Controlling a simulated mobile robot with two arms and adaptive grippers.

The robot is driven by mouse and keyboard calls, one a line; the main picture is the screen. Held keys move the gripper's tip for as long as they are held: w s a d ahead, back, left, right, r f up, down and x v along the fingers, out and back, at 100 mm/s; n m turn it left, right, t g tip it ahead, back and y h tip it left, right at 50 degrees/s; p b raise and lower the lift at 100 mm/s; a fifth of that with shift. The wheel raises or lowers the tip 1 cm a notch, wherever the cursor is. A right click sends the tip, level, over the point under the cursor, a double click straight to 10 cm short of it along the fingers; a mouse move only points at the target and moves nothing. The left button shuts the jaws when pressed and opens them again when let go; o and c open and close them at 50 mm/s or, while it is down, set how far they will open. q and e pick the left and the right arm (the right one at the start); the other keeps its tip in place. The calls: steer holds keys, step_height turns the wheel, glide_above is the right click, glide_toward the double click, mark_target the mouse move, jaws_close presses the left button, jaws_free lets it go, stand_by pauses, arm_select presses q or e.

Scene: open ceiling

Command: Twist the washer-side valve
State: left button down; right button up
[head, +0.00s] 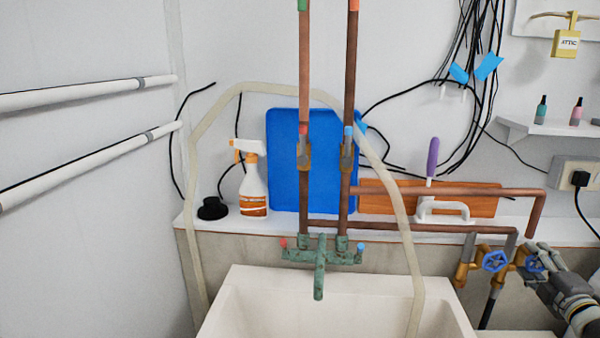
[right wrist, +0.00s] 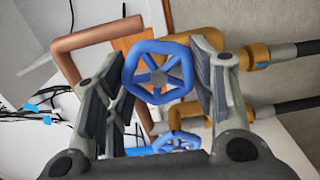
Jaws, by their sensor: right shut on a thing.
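Two brass valves with blue wheels sit on the copper pipes right of the sink. The left valve wheel (head: 495,261) shows clear of my gripper in the head view. My right gripper (head: 532,265) is at the right valve, mostly covering it there. The other blue wheel (right wrist: 178,142) shows lower in that view, apart from the fingers. No label shows which valve is the washer's. My left gripper is not in view.
Copper pipes (head: 450,192) run above and left of the valves. A pale sink (head: 262,295) with a green tap (head: 320,262) stands left. A spray bottle (head: 252,185), blue board (head: 285,150) and purple-handled tool (head: 433,160) are on the ledge. A plugged socket (head: 573,175) is at right.

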steer(key=shift+f+n, duration=0.15)
steer(key=shift+n, duration=1.25)
steer(key=shift+n+b, duration=0.5)
steer(key=shift+n, duration=1.2)
steer(key=shift+f+n+b, duration=0.2)
steer(key=shift+n+b, duration=0.15)
steer(key=shift+n, duration=1.35)
